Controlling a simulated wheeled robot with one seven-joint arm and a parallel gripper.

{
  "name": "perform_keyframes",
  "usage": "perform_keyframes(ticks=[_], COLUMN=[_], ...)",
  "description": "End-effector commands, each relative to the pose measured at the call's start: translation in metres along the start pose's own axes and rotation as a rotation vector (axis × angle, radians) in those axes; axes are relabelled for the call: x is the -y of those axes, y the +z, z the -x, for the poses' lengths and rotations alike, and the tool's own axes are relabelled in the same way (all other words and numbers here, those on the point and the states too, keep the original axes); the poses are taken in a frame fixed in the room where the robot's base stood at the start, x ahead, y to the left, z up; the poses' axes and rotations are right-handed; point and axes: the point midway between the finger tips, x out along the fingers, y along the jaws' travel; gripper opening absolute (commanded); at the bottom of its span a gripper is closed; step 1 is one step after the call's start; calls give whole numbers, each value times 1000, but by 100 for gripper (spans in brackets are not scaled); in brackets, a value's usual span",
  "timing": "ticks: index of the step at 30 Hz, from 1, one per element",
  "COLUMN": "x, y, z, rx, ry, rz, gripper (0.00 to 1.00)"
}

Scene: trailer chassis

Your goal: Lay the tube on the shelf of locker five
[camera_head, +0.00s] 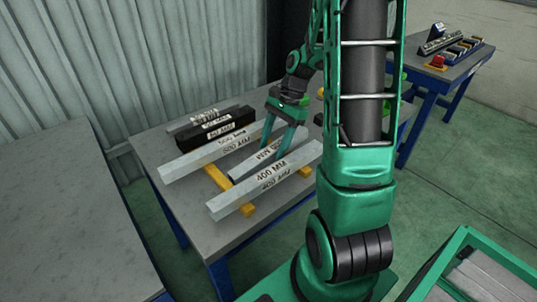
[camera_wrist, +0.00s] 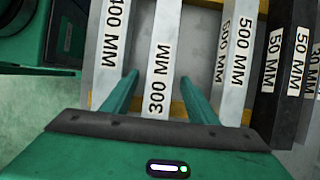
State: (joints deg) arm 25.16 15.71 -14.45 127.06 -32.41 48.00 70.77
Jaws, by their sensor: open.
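Several labelled bars lie side by side on a grey-topped table (camera_head: 185,226). I cannot tell for sure which piece is the tube. My gripper (camera_head: 277,150) is open, its fingers pointing down on either side of the 300 MM piece; in the wrist view (camera_wrist: 160,90) a gap shows beside each finger. Locker five and its shelf are not in view.
The 400 MM bar (camera_head: 265,180) and 500 MM bar (camera_head: 212,155) flank it closely on yellow supports (camera_head: 215,178). Black 50 MM pieces (camera_head: 213,128) lie behind. A bare grey bench (camera_head: 60,220) stands at left, a blue-legged table (camera_head: 425,75) at back right. Green floor between is clear.

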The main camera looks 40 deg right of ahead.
Motion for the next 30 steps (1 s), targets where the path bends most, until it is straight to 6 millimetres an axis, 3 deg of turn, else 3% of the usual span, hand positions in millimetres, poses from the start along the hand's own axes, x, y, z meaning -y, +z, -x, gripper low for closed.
perform_keyframes(ticks=[9,16,25,30], x=[0,0,0,1], y=[0,0,1,6], z=[-6,-5,-4,10], rx=[0,-1,-1,-2], ry=[1,0,-1,-4], rz=[1,1,2,3], gripper=[53,0,0,0])
